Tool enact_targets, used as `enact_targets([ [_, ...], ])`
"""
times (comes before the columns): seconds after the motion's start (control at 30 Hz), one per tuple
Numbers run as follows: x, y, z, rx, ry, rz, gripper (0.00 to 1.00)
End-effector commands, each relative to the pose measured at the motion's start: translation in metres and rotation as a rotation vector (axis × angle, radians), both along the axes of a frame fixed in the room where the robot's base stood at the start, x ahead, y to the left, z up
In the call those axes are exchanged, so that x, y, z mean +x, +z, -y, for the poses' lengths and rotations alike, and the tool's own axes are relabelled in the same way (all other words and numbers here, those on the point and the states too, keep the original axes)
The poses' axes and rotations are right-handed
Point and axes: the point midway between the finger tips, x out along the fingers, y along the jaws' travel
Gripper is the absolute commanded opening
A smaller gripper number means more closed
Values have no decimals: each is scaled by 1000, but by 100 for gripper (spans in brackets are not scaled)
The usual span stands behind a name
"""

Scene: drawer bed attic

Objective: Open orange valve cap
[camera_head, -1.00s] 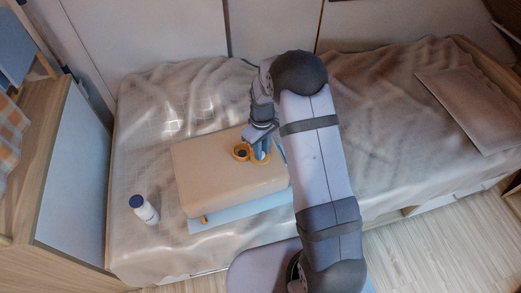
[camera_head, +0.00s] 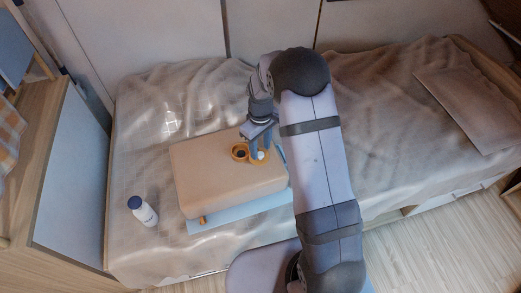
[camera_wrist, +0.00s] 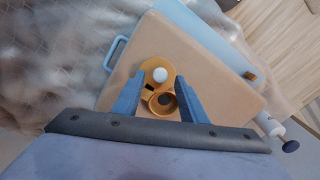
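The orange valve (camera_head: 239,153) sits on top of a beige block (camera_head: 215,180). In the wrist view the valve has an orange ring around a dark hole (camera_wrist: 163,102). Beside the ring lies the orange cap (camera_wrist: 151,66), with a white round piece (camera_wrist: 160,75) in its middle. The cap also shows to the right of the ring in the head view. My gripper (camera_wrist: 161,77) is open, with one blue finger on each side of the valve and nothing held between them. In the head view my gripper (camera_head: 260,151) is just above or at the cap; contact cannot be told.
The block lies on a light-blue base (camera_head: 240,213) with a handle (camera_wrist: 114,52), on a rumpled blanket (camera_head: 150,105). A flat cushion (camera_head: 475,105) lies far right. The blanket left of the block is mostly clear.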

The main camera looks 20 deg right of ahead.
Motion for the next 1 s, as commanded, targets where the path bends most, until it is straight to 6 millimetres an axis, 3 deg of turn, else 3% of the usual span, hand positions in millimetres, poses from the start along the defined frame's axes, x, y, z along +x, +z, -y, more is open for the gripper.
enact_targets([
  [0.4,0,50,0,0,0,1,39],
  [1.0,0,54,0,-1,-9,-1,39],
])
